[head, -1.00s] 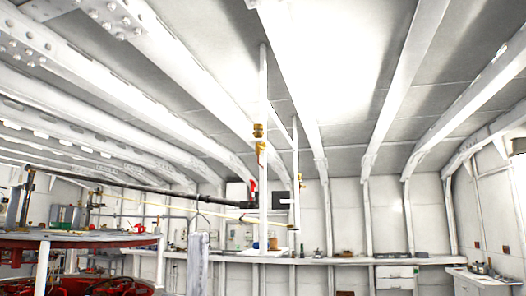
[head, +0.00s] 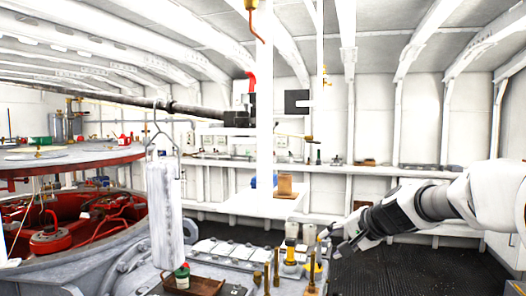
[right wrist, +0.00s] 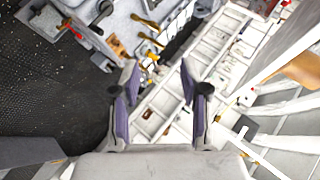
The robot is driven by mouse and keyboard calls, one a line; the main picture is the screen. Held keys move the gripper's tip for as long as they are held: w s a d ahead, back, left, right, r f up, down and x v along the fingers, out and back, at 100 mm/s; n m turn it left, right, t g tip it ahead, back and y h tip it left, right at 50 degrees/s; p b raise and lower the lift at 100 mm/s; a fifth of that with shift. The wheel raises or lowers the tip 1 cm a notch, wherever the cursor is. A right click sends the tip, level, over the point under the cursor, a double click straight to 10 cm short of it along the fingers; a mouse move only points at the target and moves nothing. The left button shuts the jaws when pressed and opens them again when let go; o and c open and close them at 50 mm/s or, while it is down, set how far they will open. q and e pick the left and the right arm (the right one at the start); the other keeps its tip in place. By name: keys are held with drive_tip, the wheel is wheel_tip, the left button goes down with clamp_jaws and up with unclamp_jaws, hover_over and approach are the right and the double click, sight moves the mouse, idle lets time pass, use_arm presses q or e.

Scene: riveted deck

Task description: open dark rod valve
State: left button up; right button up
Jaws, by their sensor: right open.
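The dark rod (head: 150,101) runs across the upper left of the head view to a dark valve body (head: 240,116) beside a white post. A red lever (head: 252,83) stands upright at the valve. My right gripper (head: 334,241) is in the head view, lower right of the valve and well apart from it. In the right wrist view my right gripper (right wrist: 157,80) has its two fingers spread, with nothing between them. I cannot make out the valve in that view. My left gripper is not in view.
A white post (head: 264,150) stands in the middle. A pale hanging cylinder (head: 164,210) is left of it. Red machinery (head: 75,215) fills the left. A wooden tray (head: 190,286) with a green bottle (head: 182,274) lies in front. Dark floor (head: 420,270) is clear at the lower right.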

drive_tip(key=s+a+r+n+t+y+p, duration=0.1)
drive_tip(key=s+a+r+y, duration=0.15)
drive_tip(key=r, duration=1.35)
drive_tip(key=s+a+r+n+g+y+p, duration=0.1)
drive_tip(key=s+a+r+n+y, duration=0.15)
drive_tip(key=s+r, duration=0.7)
drive_tip(key=s+a+r+n+y+p, duration=0.1)
drive_tip(key=s+a+r+n+y, duration=0.2)
drive_tip(key=r, duration=1.1)
drive_tip(key=s+a+r+n+g+y+p, duration=0.1)
drive_tip(key=s+a+r+n+y, duration=0.15)
drive_tip(key=s+r, duration=0.65)
drive_tip(key=shift+m+t, duration=0.3)
drive_tip(key=shift+m, duration=0.1)
drive_tip(key=w+a+p, duration=0.1)
drive_tip(key=w+a, duration=0.1)
drive_tip(key=w+a+r+p, duration=0.1)
drive_tip(key=a, duration=0.1)
drive_tip(key=w+a+p, duration=0.1)
drive_tip(key=w+a, duration=0.1)
drive_tip(key=a, duration=0.1)
drive_tip(key=shift+w+r, duration=0.3)
drive_tip(key=shift+w, duration=0.05)
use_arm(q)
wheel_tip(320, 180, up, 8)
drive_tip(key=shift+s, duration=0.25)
use_arm(e)
drive_tip(key=shift+d, duration=0.15)
drive_tip(key=shift+d, duration=0.1)
